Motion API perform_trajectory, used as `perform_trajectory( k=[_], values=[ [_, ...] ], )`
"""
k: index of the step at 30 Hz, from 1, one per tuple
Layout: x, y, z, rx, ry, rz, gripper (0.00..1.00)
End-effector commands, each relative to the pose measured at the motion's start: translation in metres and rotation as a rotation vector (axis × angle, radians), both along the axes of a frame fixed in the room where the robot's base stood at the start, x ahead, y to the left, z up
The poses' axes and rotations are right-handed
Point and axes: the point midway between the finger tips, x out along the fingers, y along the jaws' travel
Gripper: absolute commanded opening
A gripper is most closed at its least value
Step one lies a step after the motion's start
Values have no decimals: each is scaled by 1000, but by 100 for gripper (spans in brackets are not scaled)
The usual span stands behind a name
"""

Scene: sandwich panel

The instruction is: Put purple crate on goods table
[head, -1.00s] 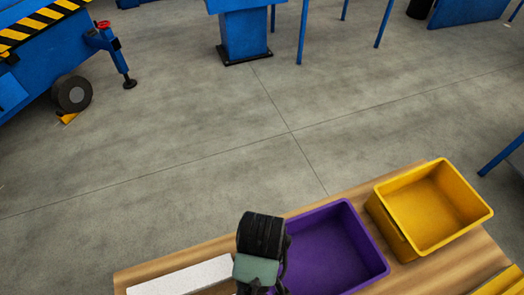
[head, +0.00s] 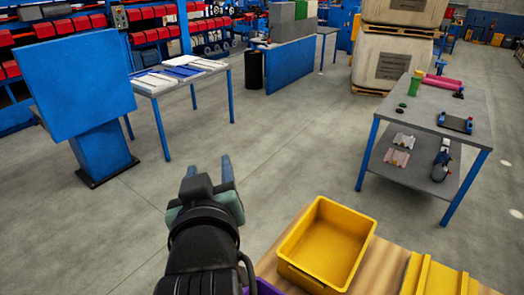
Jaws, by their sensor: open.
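The purple crate (head: 264,287) shows only as a sliver at the bottom edge, on the wooden surface; the rest is out of frame or behind my arm. My gripper (head: 208,168) is open, points away from me with two blue-grey fingers apart, and appears empty. It is left of and beyond the purple crate. A blue-legged table with a grey top (head: 450,101) and a lower shelf stands at the right, bearing a green bottle, a pink roll and small tools. It may be the goods table; no label shows.
A yellow crate (head: 290,268) and yellow part (head: 437,281) sit on the wooden surface (head: 385,262). A blue stand (head: 100,150) and a table with papers (head: 190,80) are at the left. Open concrete floor (head: 290,150) lies between.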

Motion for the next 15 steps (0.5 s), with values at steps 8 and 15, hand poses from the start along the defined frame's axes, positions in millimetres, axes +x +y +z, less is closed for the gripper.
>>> perform_trajectory(
  k=[8,15],
  values=[
    [-63,-64,233,247,-737,-87,54],
    [-115,-80,294,309,-986,-76,54]
  ],
)
